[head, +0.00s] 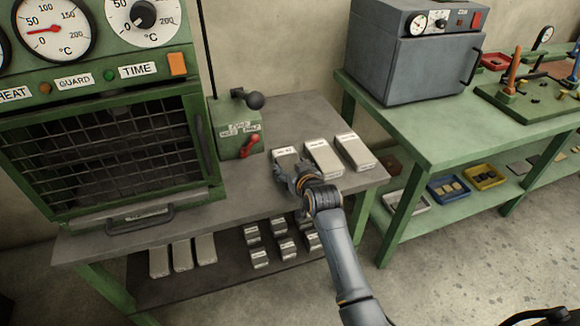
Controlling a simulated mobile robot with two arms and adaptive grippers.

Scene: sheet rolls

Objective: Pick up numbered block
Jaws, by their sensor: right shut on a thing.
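Three grey metal blocks with white labels stand in a row on the right part of the grey bench top. The left block (284,155) is partly hidden by my right gripper (289,175), which is shut on it at its near end. I cannot tell whether that block is lifted off the bench. The middle block (324,158) and the right block (355,152) stand free beside it. The label numbers are too small to read.
A green press with a wire guard (115,150) fills the left of the bench (190,211). The lower shelf holds long blocks (181,254) and several small ones (260,259). A green table (430,135) stands at right.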

